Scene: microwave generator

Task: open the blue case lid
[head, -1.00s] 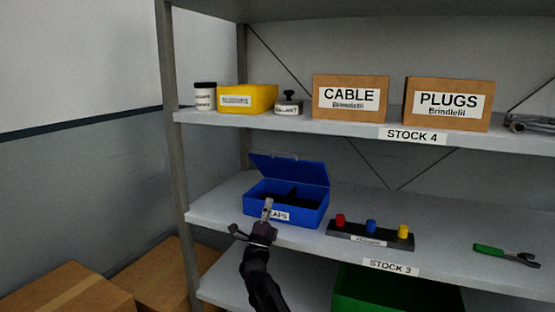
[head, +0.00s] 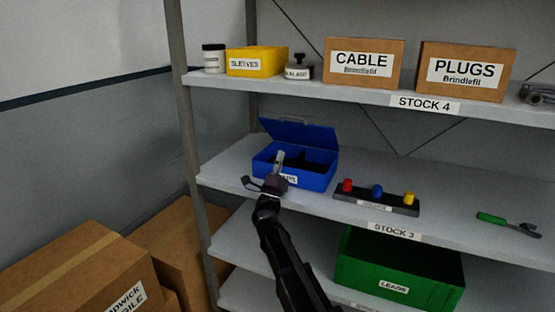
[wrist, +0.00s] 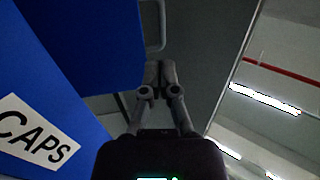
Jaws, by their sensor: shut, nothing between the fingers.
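The blue case (head: 320,178) sits on the middle shelf, labelled CAPS. Its lid (head: 300,134) stands raised and leans back at the rear, and the dark inside with a divider shows. My gripper (head: 280,156) is in front of the case's left part, pointing up, and hides part of the front and label. In the wrist view my gripper (wrist: 159,72) has its fingers together with nothing between them. The blue case (wrist: 35,95) fills the left of that view, close to the fingers; I cannot tell whether they touch it.
A rack with red, blue and yellow knobs (head: 375,202) lies right of the case, then a green-handled tool (head: 508,224). The upper shelf (head: 370,92) holds boxes and jars. A green bin (head: 400,270) stands below. Cartons (head: 75,265) are at the left.

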